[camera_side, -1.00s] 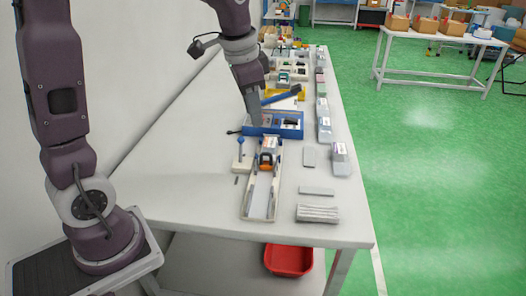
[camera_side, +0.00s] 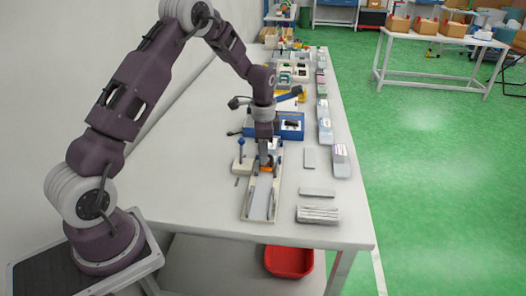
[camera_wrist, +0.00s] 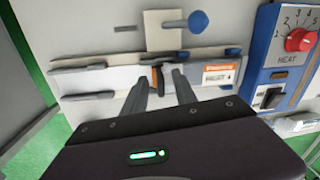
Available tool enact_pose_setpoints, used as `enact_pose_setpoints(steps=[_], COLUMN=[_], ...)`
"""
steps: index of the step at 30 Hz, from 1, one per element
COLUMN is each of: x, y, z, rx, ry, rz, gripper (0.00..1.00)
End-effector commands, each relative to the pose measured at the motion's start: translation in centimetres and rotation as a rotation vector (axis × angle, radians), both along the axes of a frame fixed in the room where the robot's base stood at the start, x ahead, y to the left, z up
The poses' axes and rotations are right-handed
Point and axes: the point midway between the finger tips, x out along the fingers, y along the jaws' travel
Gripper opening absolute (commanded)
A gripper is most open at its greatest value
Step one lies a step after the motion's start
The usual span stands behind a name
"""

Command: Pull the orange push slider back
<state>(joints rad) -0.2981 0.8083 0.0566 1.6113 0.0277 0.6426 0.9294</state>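The orange push slider (camera_side: 267,169) sits in the pale track (camera_side: 262,195) near its far end. In the wrist view the orange and black slider (camera_wrist: 158,77) stands across the track (camera_wrist: 115,78). My gripper (camera_side: 264,158) is down at the slider in the side view. In the wrist view my gripper (camera_wrist: 163,77) has its two fingers apart, with the slider between their tips. A gap shows between the slider and the right finger; contact with the left finger is unclear.
A blue heat unit (camera_side: 291,126) with a red knob (camera_wrist: 300,40) stands beyond the track. A blue-knobbed lever (camera_side: 241,150) is left of the track. The table's left side is clear.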

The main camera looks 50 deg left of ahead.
Motion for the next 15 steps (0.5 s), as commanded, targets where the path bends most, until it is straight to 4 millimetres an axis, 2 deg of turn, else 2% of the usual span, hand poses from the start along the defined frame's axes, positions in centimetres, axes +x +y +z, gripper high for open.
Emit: enact_pose_setpoints(steps=[2,6,7,15], x=[0.00,0.00,0.00,0.01], y=[-0.02,-0.02,-0.02,-0.02], z=[0.03,0.05,0.05,0.07], rx=[0.000,0.000,0.000,-0.001], ry=[0.000,0.000,0.000,-0.001], rz=[0.000,0.000,0.000,0.001], gripper=[0.32,0.04,0.00,0.00])
